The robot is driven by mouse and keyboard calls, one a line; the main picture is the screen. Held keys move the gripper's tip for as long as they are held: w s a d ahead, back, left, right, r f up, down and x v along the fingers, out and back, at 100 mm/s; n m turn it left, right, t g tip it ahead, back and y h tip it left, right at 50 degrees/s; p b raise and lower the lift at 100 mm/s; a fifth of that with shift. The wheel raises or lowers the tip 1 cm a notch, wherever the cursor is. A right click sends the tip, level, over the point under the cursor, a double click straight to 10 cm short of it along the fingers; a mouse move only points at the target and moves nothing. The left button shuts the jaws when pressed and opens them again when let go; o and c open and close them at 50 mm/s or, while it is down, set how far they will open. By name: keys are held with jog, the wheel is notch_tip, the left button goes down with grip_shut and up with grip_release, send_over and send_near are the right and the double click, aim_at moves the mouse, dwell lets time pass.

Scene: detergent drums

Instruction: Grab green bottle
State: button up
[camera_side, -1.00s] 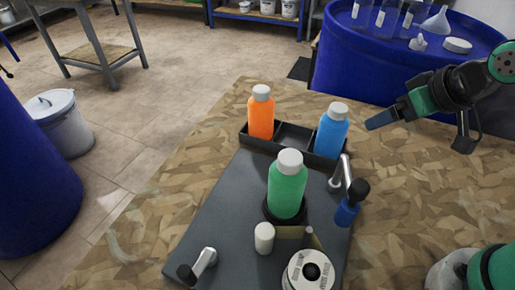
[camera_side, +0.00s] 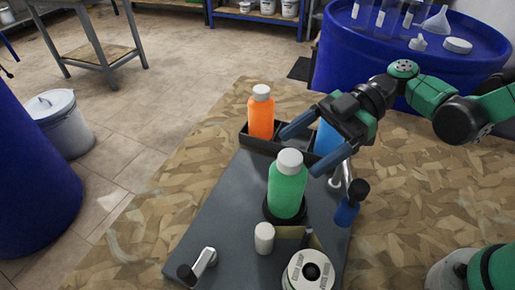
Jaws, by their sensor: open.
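My gripper (camera_side: 299,150) is open and empty. Its two blue fingers point left and down, close to the green bottle's cap in the picture. I cannot tell the exact gap in depth, but the bottle is not held. An orange bottle (camera_side: 261,117) and a blue bottle (camera_side: 326,138) stand in the black tray (camera_side: 262,145) behind. My gripper hides most of the blue bottle.
A metal lever clamp with a blue and black handle (camera_side: 347,212) stands right of the green bottle. Another clamp (camera_side: 198,266) is at front left. A small white cylinder (camera_side: 264,237) and a white spool (camera_side: 307,272) stand in front. Blue drums (camera_side: 30,170) flank the table.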

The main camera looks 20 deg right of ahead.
aim_at(295, 155)
jog(key=shift+x, duration=1.6)
grip_shut()
